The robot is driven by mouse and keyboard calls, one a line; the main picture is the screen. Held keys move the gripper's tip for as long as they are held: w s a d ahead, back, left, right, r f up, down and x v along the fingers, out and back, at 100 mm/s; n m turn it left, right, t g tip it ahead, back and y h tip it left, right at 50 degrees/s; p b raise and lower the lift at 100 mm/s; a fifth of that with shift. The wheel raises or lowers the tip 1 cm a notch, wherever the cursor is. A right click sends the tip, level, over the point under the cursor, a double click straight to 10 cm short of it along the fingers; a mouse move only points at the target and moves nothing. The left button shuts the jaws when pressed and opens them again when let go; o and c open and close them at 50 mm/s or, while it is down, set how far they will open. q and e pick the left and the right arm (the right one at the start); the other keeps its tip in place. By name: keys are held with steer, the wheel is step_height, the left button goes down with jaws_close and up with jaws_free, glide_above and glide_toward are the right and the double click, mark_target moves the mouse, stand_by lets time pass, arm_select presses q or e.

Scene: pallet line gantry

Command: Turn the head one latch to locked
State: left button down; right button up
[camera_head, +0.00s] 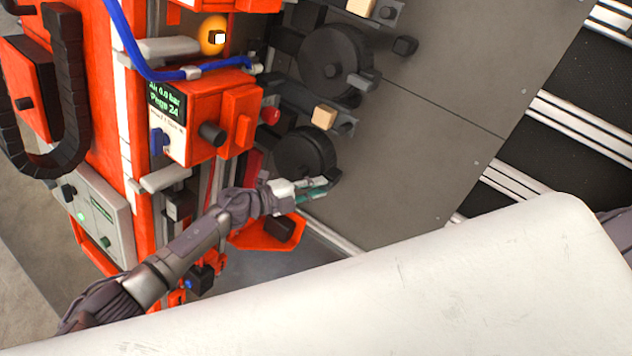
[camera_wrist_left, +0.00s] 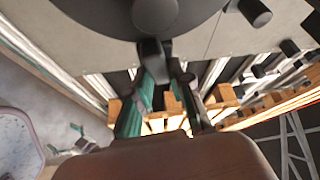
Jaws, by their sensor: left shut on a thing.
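My left gripper (camera_head: 326,187) reaches up from the lower left and is shut on the dark lever of a latch (camera_head: 335,175) at the lower edge of the lower black round head (camera_head: 303,152). In the left wrist view the green-lined fingers of my left gripper (camera_wrist_left: 166,90) stand on either side of the dark latch lever (camera_wrist_left: 151,58), below the round head (camera_wrist_left: 95,15). Whether this latch is locked cannot be told.
A second black round head (camera_head: 332,62) sits above. An orange control box (camera_head: 208,125) with a display and knobs stands left of the heads. A grey panel (camera_head: 430,130) lies to the right. A large white surface (camera_head: 420,290) fills the lower right.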

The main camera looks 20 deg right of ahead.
arm_select(q)
steer(key=shift+m+g+y+p, duration=0.35)
steer(key=shift+m+p, duration=0.35)
steer(key=shift+m, duration=0.5)
steer(key=c, duration=1)
jaws_free()
steer(key=shift+c, duration=0.2)
steer(key=shift+a, duration=0.1)
steer(key=v, duration=1.2)
steer(key=shift+r, duration=0.15)
